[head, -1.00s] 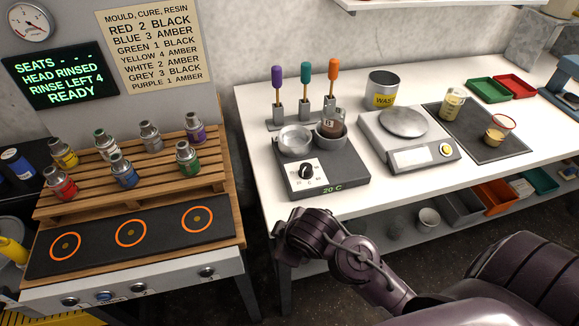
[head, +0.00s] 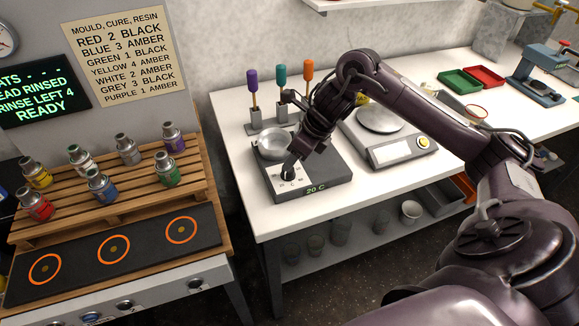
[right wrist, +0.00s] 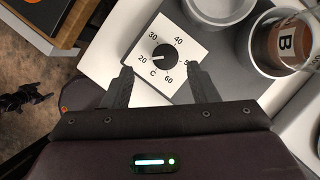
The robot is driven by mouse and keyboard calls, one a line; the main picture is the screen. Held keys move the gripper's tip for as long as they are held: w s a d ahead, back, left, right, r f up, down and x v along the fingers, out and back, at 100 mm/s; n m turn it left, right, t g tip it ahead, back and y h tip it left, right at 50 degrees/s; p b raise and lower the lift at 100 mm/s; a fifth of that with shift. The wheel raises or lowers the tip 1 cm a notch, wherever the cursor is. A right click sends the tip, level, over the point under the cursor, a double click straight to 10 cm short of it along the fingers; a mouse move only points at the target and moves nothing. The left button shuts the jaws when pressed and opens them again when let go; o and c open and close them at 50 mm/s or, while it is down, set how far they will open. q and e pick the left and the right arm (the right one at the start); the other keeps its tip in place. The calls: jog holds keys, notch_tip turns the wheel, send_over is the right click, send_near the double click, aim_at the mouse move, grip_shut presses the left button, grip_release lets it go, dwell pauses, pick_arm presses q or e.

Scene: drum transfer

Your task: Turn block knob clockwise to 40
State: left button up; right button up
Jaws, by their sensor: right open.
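The block knob (right wrist: 165,58) is black and round on a white dial plate (right wrist: 168,37) marked from 20 to 60. Its white pointer line points at 20. In the head view the knob (head: 288,174) is at the front left of the dark heating block (head: 318,186), whose green display reads 20 C. My right gripper (right wrist: 159,72) is open, with one finger to each side of the knob's near side and nothing between them. In the head view it (head: 291,163) reaches down over the dial. A dark shape (right wrist: 22,97) at the wrist view's left edge may be my left gripper; its fingers are unclear.
A metal dish (head: 271,145) sits on the block beside the dial. A cup marked B (right wrist: 295,42) stands in the block's other well. A scale (head: 388,140) is to the right. Upright tools with coloured handles (head: 281,85) stand behind. The bench front edge is close.

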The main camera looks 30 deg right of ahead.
aim_at(288, 176)
jog(key=shift+n, duration=0.3)
jog(key=shift+d+p+x, duration=0.25)
jog(key=shift+p+x, duration=0.05)
jog(key=shift+x, duration=1.35)
jog(key=shift+d+p+x, duration=0.2)
jog(key=shift+p+x, duration=0.05)
jog(key=shift+x, duration=1.4)
jog(key=shift+s+f, duration=0.15)
jog(key=shift+f, duration=0.05)
jog(key=shift+c, duration=0.2)
jog(key=c, duration=0.9)
